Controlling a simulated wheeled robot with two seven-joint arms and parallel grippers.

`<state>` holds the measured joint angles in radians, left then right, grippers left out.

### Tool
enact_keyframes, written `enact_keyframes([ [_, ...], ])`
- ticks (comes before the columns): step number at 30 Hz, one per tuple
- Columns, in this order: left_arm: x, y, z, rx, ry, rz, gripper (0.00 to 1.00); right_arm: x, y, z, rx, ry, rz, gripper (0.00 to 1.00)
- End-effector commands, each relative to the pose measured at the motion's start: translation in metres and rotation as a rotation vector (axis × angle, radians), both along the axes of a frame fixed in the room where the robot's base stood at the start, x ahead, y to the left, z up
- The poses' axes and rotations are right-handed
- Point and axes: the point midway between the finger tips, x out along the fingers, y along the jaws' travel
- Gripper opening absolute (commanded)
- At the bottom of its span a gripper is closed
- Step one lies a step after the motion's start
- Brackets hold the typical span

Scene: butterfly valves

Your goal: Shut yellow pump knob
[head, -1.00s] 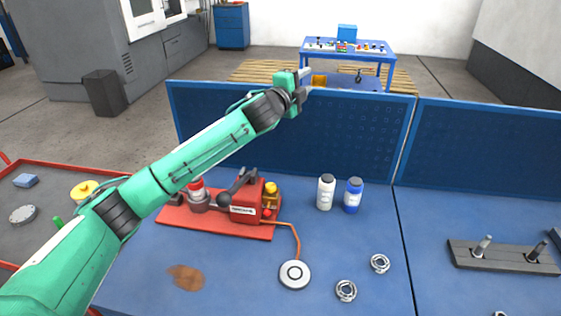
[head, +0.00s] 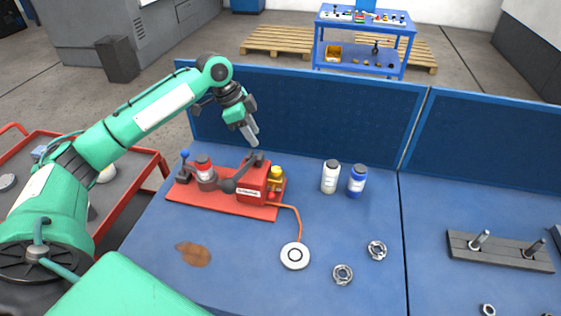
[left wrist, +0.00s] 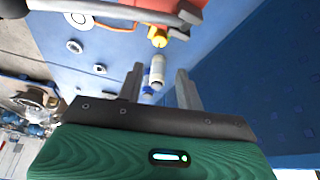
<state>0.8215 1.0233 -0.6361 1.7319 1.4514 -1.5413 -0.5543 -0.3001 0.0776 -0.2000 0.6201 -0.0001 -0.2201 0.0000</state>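The red pump (head: 252,183) stands on a red base plate at the left of the blue table. Its yellow knob (head: 277,173) sits upright on the pump's right end; it also shows at the top of the left wrist view (left wrist: 158,37). My left gripper (head: 251,137) hangs above and behind the pump, slightly left of the knob, pointing down and touching nothing. In the left wrist view its two fingers (left wrist: 160,70) are apart with nothing held between them. My right gripper is in neither view.
A white bottle (head: 330,178) and a blue bottle (head: 356,181) stand right of the pump. An orange hose runs to a round white disc (head: 295,256). Bearing rings (head: 343,274) lie in front. A blue pegboard panel (head: 310,120) rises behind the table.

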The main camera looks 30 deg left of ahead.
Motion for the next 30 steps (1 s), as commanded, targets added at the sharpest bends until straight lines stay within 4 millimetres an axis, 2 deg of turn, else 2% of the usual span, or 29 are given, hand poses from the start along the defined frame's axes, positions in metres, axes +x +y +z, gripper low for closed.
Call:
enact_keyframes([
  [5,0.003,-0.008,-0.019,-0.002,0.006,-0.001,0.37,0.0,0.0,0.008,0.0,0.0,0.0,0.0],
  [15,0.017,-0.033,-0.084,-0.002,0.004,-0.001,0.37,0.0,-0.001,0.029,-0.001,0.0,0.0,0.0],
  [19,0.021,-0.039,-0.105,-0.002,0.003,-0.002,0.37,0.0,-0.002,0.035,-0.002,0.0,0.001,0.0],
  [24,0.024,-0.044,-0.121,-0.001,0.001,0.001,0.37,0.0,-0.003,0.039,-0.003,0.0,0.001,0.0],
  [30,0.025,-0.046,-0.126,-0.001,-0.001,-0.001,0.37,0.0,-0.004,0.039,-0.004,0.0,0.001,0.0],
])
